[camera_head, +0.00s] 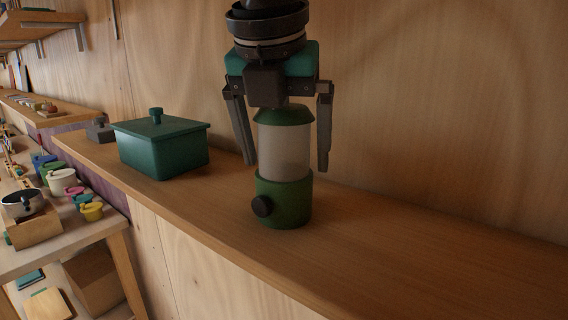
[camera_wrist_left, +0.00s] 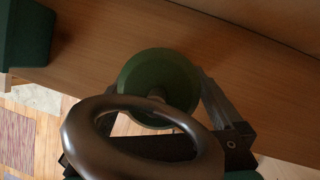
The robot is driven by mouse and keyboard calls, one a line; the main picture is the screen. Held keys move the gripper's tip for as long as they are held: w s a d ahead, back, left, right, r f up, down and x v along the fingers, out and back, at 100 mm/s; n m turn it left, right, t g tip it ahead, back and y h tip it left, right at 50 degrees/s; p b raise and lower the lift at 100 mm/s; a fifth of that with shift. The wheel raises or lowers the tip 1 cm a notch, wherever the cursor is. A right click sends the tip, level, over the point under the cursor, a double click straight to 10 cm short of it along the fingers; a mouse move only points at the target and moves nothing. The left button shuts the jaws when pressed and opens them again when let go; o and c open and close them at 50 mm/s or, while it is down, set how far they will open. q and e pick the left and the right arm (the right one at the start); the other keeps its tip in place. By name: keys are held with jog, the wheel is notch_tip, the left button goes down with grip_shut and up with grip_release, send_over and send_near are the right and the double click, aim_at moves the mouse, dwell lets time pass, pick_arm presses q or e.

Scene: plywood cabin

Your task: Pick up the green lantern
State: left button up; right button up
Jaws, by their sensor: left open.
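The green lantern (camera_head: 285,198) stands upright on a wooden shelf (camera_head: 400,245). It has a green base with a black knob, a frosted pale middle and a green top. My left gripper (camera_head: 284,165) is above it and open, with one finger on each side of the pale middle. Whether the fingers touch it, I cannot tell. In the left wrist view the lantern's round green top (camera_wrist_left: 158,85) lies between the fingers, partly hidden by a dark ring handle (camera_wrist_left: 145,140). My right gripper is not in view.
A dark green lidded box (camera_head: 160,146) stands on the shelf left of the lantern. A small grey object (camera_head: 100,130) is beyond it. A plywood wall runs close behind. At lower left, a lower table holds a pot (camera_head: 22,204) and several small cups. The shelf right of the lantern is clear.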

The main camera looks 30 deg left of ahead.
pick_arm(q)
jog(key=shift+c, duration=0.4)
jog(key=c, duration=1.3)
jog(key=shift+r, duration=0.1)
jog(key=shift+c, duration=0.3)
